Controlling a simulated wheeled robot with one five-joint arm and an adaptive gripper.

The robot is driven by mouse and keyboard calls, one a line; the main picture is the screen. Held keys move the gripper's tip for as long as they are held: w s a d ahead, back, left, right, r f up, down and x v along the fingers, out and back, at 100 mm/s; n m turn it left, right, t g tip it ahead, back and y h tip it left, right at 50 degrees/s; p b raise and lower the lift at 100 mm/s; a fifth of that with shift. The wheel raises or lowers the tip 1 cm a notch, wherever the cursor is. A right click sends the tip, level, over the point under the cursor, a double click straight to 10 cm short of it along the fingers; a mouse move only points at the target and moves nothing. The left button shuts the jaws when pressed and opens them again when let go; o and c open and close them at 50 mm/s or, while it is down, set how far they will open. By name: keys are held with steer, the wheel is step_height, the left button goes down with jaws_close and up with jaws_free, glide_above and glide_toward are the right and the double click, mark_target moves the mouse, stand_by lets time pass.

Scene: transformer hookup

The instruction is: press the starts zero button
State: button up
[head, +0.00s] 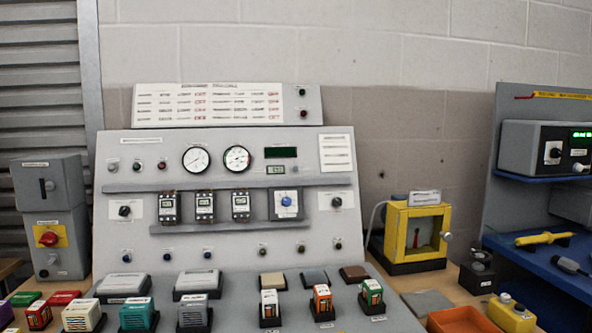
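A grey sloped control panel (230,155) fills the middle of the head view. No label reading "starts zero" is legible, so I cannot tell which button it is. A row of small dark buttons or terminals (207,255) runs along the panel's lower part. Two small round controls, a dark one (303,91) and a red one (303,113), sit on the upper board's right end. A digital display (281,152) and a small greenish counter (275,169) are right of two dials (237,158). My gripper is not in view.
Several relay-like modules (137,314) stand along the front bench. A yellow-framed box (416,232) stands right of the panel. A grey switch box (50,215) with a red knob is at left. A blue shelf (560,262) with a yellow tool is at right.

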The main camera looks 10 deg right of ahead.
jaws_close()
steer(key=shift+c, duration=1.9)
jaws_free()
